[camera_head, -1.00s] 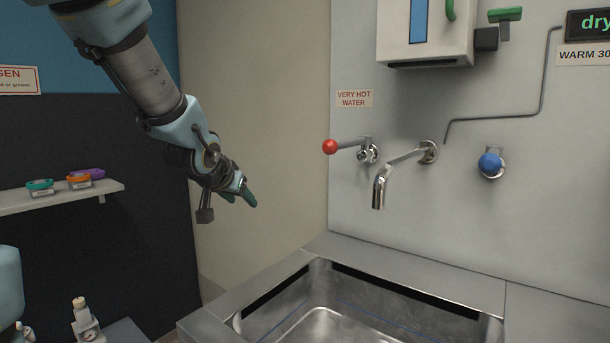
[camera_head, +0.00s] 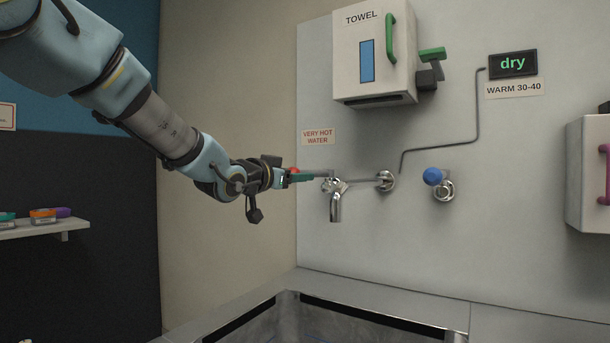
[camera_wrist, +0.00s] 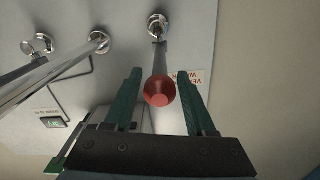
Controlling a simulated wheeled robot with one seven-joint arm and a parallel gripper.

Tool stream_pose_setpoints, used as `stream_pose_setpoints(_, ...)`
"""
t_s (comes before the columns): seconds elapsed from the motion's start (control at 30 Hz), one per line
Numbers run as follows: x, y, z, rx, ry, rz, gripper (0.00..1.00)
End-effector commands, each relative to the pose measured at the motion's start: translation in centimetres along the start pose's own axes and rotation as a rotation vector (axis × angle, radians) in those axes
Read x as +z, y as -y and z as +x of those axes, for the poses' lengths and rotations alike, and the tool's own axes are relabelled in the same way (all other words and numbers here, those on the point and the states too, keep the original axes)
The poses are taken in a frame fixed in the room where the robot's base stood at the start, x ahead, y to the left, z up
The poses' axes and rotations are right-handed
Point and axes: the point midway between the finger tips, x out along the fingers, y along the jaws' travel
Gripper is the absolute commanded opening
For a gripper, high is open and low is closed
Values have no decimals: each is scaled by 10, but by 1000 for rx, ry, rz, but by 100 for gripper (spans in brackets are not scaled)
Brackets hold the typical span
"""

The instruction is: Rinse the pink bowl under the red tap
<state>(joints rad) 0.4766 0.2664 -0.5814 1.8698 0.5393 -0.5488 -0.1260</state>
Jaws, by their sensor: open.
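The red tap's ball knob (camera_wrist: 159,91) sits between the two green fingers of my gripper (camera_wrist: 160,73) in the wrist view. The fingers are apart, with a gap visible on each side of the ball. The knob is on a thin metal lever that runs to a round wall fitting (camera_wrist: 157,25). In the head view, my gripper (camera_head: 303,176) is at the lever and mostly hides the red knob (camera_head: 294,170). The metal spout (camera_head: 336,207) points down just right of my gripper. I see no pink bowl in either view.
A steel sink (camera_head: 340,329) lies below the spout. A blue-knobbed tap (camera_head: 434,176) is to the right. A shelf (camera_head: 45,229) is at left.

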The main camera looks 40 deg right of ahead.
Motion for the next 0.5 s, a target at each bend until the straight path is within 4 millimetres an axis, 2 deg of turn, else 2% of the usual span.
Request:
stream_pose_setpoints(0.03, -1, 0, 10, 2, -1, -3, 56)
stream_pose_setpoints(0.2, -1, 0, 34, 0, 0, -1, 56)
stream_pose_setpoints(0.5, 0, 0, 47, -1, 1, 1, 56)
